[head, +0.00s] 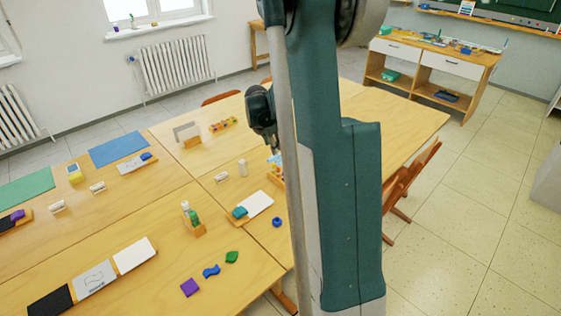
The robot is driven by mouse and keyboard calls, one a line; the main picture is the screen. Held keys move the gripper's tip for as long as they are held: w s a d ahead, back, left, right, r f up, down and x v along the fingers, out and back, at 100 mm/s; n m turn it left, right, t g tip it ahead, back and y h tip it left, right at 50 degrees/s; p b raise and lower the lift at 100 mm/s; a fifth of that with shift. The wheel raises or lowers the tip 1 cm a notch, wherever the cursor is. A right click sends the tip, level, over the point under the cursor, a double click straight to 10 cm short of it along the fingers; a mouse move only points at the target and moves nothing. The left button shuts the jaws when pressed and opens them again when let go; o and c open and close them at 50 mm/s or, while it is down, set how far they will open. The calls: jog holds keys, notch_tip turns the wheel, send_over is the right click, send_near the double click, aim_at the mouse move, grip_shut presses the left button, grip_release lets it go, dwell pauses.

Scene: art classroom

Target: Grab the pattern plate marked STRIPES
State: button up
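Three flat square plates lie in a row at the lower left of the head view: a black one (50,301), a light grey one with a dark curvy drawing (95,280) and a plain white one (134,255). I cannot read the word STRIPES on any of them, and no striped face is clear at this size. Small white cards stand on the tables, such as one on the left (57,206) and one near the middle (221,177); their writing is too small to read. My gripper (270,148) hangs over the far tables, partly hidden by my arm; its fingers are unclear.
Purple (190,287), blue (211,271) and green (232,257) pieces lie on the near table. A green bottle in a wooden holder (193,220) stands upright behind them. A white board with a teal item (257,204) lies near my arm, which hides part of the tables.

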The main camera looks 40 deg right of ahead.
aim_at(287, 159)
jog(key=d+f+n+g, duration=0.1)
jog(key=d+f+n, duration=0.1)
jog(key=d+f, duration=0.4)
jog(key=shift+d+f, duration=0.35)
jog(key=shift+d, duration=0.45)
jog(key=shift+w, duration=0.1)
jog(key=shift+f, duration=0.1)
jog(key=shift+x, duration=1.2)
jog(key=shift+f, duration=0.1)
jog(key=shift+b+x, duration=1)
jog(key=shift+x, duration=1.5)
jog(key=shift+w, duration=0.1)
jog(key=shift+c, duration=0.3)
jog(key=c, duration=0.9)
